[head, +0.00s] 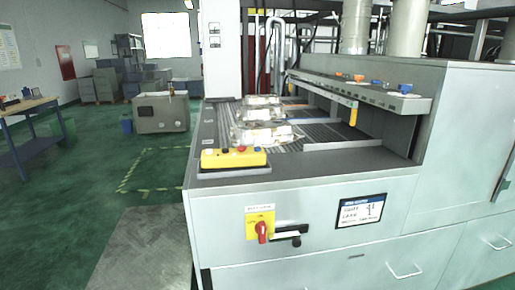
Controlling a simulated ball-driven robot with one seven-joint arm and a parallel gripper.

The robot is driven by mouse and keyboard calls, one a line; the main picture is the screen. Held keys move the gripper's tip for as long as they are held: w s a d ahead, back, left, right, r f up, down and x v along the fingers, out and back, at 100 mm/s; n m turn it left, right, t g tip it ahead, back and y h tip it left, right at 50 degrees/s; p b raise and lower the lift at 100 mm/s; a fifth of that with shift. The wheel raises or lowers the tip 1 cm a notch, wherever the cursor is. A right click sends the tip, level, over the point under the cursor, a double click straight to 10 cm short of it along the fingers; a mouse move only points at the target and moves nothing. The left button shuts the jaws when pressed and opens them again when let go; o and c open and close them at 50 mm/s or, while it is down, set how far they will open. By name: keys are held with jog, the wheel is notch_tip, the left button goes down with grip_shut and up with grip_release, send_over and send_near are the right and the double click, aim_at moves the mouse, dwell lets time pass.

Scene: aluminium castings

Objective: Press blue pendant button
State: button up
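A yellow pendant box (232,159) lies on the front left corner of the grey machine's top. Small buttons show along its upper side. One near the middle is reddish (241,149); the others look dark, and I cannot tell for sure which one is blue. My gripper is not in view, and nothing touches the pendant.
The machine's top (330,172) carries several wrapped castings (265,133) behind the pendant. A shelf (365,92) with small blue and orange items runs above it. A red rotary switch (262,231) and a label are on the front panel. Green floor at left is mostly free.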

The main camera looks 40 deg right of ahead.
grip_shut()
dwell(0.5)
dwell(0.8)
